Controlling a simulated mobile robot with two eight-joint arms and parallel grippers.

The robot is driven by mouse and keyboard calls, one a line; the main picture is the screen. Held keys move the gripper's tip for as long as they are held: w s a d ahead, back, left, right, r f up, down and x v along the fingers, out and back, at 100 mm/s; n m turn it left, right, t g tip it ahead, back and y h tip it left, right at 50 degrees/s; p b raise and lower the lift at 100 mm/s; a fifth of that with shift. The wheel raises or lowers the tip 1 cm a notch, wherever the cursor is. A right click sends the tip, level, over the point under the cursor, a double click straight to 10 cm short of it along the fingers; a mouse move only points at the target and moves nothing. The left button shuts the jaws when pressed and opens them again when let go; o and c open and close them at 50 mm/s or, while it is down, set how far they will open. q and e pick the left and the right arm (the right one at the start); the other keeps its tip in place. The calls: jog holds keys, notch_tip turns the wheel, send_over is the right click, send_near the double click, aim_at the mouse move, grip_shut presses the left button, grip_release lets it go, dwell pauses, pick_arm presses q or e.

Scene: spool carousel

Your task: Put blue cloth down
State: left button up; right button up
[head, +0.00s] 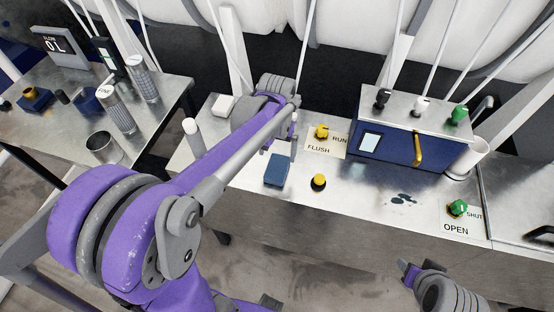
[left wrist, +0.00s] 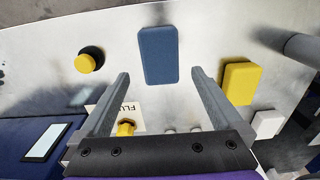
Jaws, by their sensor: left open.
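The blue cloth (head: 277,170) looks like a flat folded pad. It lies on the metal bench top, left of a yellow button, and also shows in the left wrist view (left wrist: 158,50). My left gripper (head: 283,150) is open and empty just behind the cloth, pointing down. In the left wrist view its fingers (left wrist: 160,75) are spread apart, with the cloth just beyond and between the tips, not gripped. Part of my right arm shows at the bottom right of the head view; its finger state is unclear.
A yellow button (head: 319,181) and FLUSH/RUN knob (head: 322,132) are close by. A blue machine (head: 385,150) stands to the right. A dark spill (head: 400,199) lies in front of it. A yellow block (left wrist: 240,83) and white block (left wrist: 267,124) are beside the left gripper.

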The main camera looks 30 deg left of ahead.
pick_arm(q)
notch_tip(320, 180, up, 4)
jog(key=s+d+f+m+t, duration=0.1)
jog(key=s+d+t, duration=0.1)
jog(key=s, duration=0.4)
jog(key=s+d+f+m+t, duration=0.1)
jog(key=s+d+f+t, duration=0.1)
jog(key=s, duration=0.5)
jog(key=d+t, duration=0.1)
jog(key=d, duration=0.1)
jog(key=shift+d+f+m+t, duration=0.15)
jog(key=shift+d+m+t, duration=0.15)
jog(key=shift+d, duration=0.1)
pick_arm(e)
jog(key=shift+w+r, duration=0.15)
jog(key=shift+r, duration=0.15)
jog(key=shift+f, duration=0.1)
